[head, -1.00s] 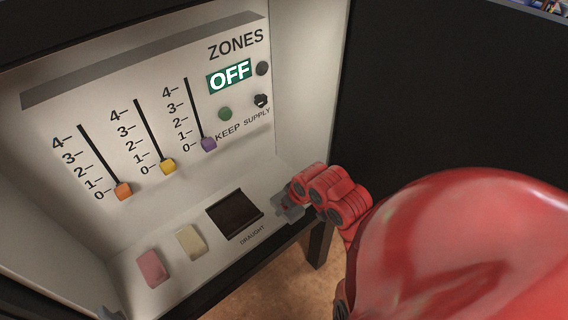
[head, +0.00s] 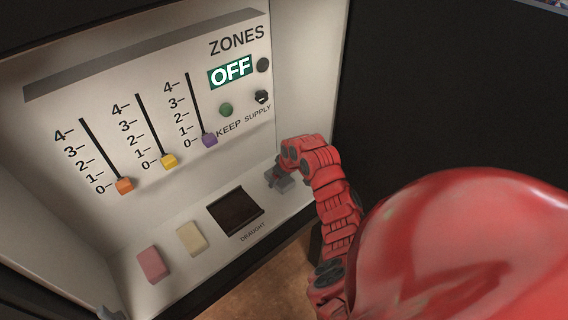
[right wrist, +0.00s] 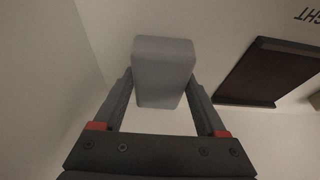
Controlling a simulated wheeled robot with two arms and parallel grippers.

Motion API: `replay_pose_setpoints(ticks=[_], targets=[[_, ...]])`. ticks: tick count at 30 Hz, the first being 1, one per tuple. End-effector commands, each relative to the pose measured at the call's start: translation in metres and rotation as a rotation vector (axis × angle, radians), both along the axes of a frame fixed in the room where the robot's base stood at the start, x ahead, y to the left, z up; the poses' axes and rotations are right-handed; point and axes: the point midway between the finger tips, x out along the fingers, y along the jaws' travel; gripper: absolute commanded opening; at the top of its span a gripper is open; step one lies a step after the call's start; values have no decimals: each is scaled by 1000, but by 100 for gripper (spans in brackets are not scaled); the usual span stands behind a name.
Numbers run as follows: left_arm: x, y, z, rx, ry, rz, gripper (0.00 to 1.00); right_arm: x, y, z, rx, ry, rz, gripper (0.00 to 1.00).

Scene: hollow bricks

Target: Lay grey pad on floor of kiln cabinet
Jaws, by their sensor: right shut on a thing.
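My right gripper (head: 279,178) is inside the kiln cabinet (head: 295,95), low at its right end, beside the dark draught opening. It is shut on the grey pad (right wrist: 163,72), which shows between the two fingers in the right wrist view. In the head view the grey pad (head: 285,185) is small and partly hidden by the gripper. The pad is close to the pale cabinet floor (head: 215,208); I cannot tell whether it touches. My left gripper is not clearly in view.
On the cabinet floor lie a pink pad (head: 153,264) and a cream pad (head: 192,238), left of the dark draught opening (head: 236,211). Sliders with orange (head: 124,186), yellow (head: 169,161) and purple (head: 209,140) knobs are on the back panel. The right side wall is close to my gripper.

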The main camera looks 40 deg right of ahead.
Motion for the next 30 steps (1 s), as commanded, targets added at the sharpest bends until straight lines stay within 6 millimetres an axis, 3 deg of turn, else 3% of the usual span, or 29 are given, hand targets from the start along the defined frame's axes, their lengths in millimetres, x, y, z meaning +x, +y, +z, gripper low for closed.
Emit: replay_pose_setpoints(ticks=[3, 13, 14, 17, 25, 30], targets=[[0, 0, 1, 0, 0, 0, 50, 0, 1, -15, 1, 0, 2, 20], [0, 0, -1, 0, 0, 0, 50, 1, 2, -18, 3, -2, 2, 20], [0, 0, 0, 0, 0, 0, 50, 1, 1, -17, 3, -3, 1, 79], [0, 0, 0, 0, 0, 0, 50, 1, 1, -17, 3, -3, 2, 97], [0, 0, 1, 0, 0, 0, 50, 1, 1, -15, 2, -3, 2, 100], [0, 0, 2, 0, 0, 0, 50, -3, -1, 0, 3, -8, 0, 100]])
